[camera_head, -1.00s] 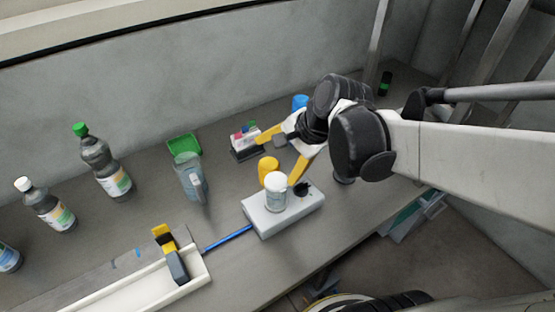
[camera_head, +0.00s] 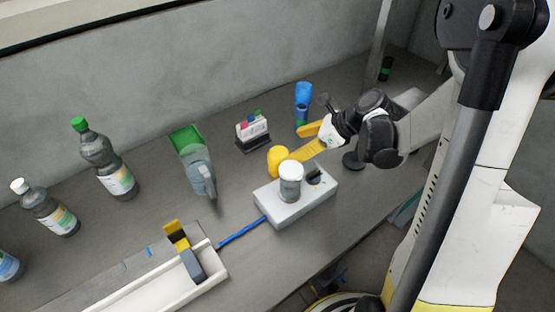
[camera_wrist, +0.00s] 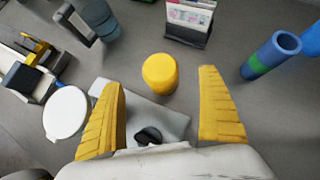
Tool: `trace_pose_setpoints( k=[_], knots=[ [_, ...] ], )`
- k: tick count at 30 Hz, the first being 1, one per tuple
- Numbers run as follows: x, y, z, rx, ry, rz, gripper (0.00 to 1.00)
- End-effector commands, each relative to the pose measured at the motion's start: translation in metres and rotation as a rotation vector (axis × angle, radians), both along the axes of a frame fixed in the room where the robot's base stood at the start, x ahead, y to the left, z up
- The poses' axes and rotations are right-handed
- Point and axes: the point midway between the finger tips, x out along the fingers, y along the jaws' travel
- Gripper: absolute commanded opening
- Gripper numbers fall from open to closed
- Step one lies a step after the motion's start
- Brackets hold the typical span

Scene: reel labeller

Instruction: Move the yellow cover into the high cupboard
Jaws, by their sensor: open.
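The yellow cover (camera_head: 278,158), a short yellow cylinder, stands on the table just behind the grey box (camera_head: 300,209). It shows whole in the wrist view (camera_wrist: 159,73), straight ahead of my gripper and level with the gap between the fingers. My gripper (camera_wrist: 160,80) is open with its two yellow fingers spread and nothing between them. In the head view my gripper (camera_head: 299,144) comes from the right, low over the table, with one fingertip close to the cover; I cannot tell whether they touch. The high cupboard is not in view.
A white-lidded jar (camera_head: 290,181) stands on the grey box, right by the cover. A card holder (camera_head: 252,132) and a blue tube (camera_head: 303,102) stand behind.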

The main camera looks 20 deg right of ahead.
Motion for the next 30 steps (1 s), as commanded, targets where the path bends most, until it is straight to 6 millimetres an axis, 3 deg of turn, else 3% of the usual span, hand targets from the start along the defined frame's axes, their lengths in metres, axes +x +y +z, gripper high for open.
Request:
trace_pose_setpoints(
  k=[15, 22, 23, 27, 28, 30],
  knots=[
    [0.029, 0.037, -0.050, -0.003, 0.000, 0.005, 0.89],
    [0.031, 0.039, -0.051, -0.002, 0.000, 0.001, 0.89],
    [0.031, 0.039, -0.051, -0.002, 0.000, 0.001, 0.86],
    [0.031, 0.039, -0.051, -0.002, 0.000, 0.001, 0.43],
    [0.031, 0.039, -0.051, -0.002, 0.000, 0.001, 0.36],
    [0.031, 0.039, -0.051, -0.002, 0.000, 0.001, 0.36]
  ],
)
